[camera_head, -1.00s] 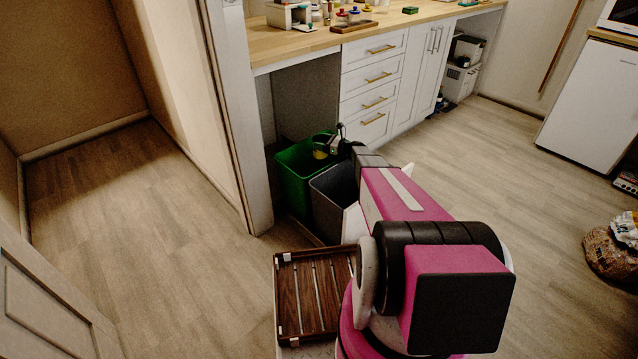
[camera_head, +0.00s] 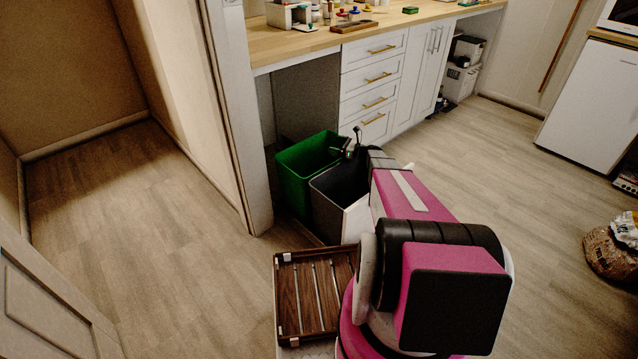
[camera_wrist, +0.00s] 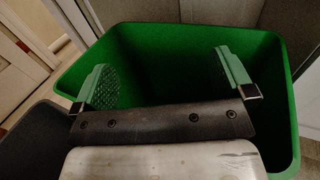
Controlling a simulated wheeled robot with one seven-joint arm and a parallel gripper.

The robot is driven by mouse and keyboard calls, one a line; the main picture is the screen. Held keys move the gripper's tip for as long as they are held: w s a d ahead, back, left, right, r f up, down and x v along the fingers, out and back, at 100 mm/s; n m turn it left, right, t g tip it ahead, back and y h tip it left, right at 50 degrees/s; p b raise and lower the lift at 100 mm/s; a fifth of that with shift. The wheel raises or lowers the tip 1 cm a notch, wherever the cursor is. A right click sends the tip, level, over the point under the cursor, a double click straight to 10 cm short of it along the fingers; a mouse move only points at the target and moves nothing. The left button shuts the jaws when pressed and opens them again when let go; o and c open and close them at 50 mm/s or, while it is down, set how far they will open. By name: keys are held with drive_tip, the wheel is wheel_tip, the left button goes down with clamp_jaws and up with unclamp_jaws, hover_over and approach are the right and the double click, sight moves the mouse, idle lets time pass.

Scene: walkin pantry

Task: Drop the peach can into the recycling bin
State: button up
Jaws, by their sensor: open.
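The green bin (camera_head: 294,183) stands under the counter at the left end, and it also fills much of the wrist view (camera_wrist: 279,120). My gripper (camera_head: 348,150) is over the right part of the green bin's opening in the head view. In the wrist view my gripper (camera_wrist: 165,82) is open, its two fingers wide apart with nothing between them. The peach can does not show in either view now; the bin's inside is dark and its floor cannot be made out.
A dark grey bin (camera_head: 327,214) stands right beside the green one. The wooden counter (camera_head: 300,42) with white drawers (camera_head: 372,75) is above and behind. A slatted wooden tray (camera_head: 287,300) is near my base.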

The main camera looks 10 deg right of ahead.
drive_tip(key=shift+v, duration=1.6)
